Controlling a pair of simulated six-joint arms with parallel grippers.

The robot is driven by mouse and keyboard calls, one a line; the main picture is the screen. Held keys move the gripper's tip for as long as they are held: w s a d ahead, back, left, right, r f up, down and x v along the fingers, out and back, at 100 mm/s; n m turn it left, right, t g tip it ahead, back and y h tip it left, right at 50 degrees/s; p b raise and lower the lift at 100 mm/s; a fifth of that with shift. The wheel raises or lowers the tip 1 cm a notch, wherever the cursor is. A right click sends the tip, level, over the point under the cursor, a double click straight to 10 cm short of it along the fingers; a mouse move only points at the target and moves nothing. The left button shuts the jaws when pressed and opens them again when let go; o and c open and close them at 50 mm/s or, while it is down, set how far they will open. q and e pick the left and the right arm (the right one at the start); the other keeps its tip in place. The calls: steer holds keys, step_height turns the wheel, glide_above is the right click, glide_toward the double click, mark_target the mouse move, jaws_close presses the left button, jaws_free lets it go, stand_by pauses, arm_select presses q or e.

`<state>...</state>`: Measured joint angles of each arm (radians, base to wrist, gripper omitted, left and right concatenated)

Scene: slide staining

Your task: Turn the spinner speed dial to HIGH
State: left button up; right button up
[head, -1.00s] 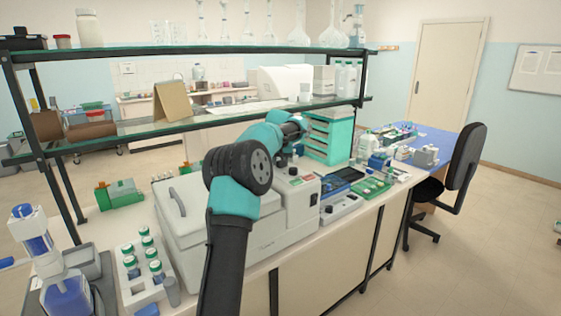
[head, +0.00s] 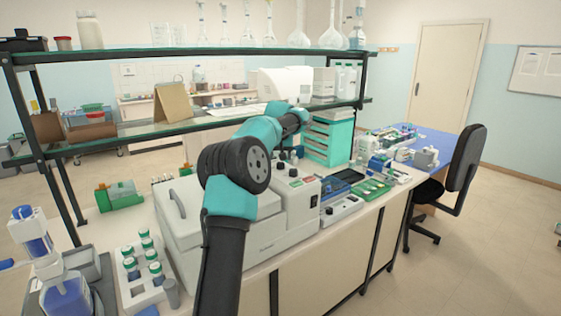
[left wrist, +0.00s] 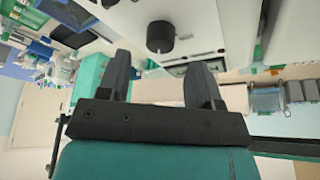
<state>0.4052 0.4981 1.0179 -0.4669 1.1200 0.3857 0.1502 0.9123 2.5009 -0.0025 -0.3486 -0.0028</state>
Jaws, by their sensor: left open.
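The spinner (head: 262,232) is a large pale grey machine on the bench, with a control panel at its right end. A round black dial (head: 293,172) sits on that panel in the head view. A black round knob, which looks like this dial (left wrist: 160,37), shows in the left wrist view on a pale panel. My left gripper (left wrist: 160,62) is open and empty, its two dark fingers pointing toward the panel, one on each side of the knob in the picture. A gap seems to remain between fingertips and knob. Dial markings are too small to read.
A rack of green-capped bottles (head: 135,283) stands left of the spinner. A teal drawer unit (head: 329,140) stands behind the panel, and a green tray (head: 371,190) lies to the right. A glass shelf (head: 200,49) spans above the bench.

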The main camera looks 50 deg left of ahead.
arm_select(q)
steer(key=v, duration=1.3)
steer(key=shift+r, duration=0.2)
steer(key=shift+w, duration=0.1)
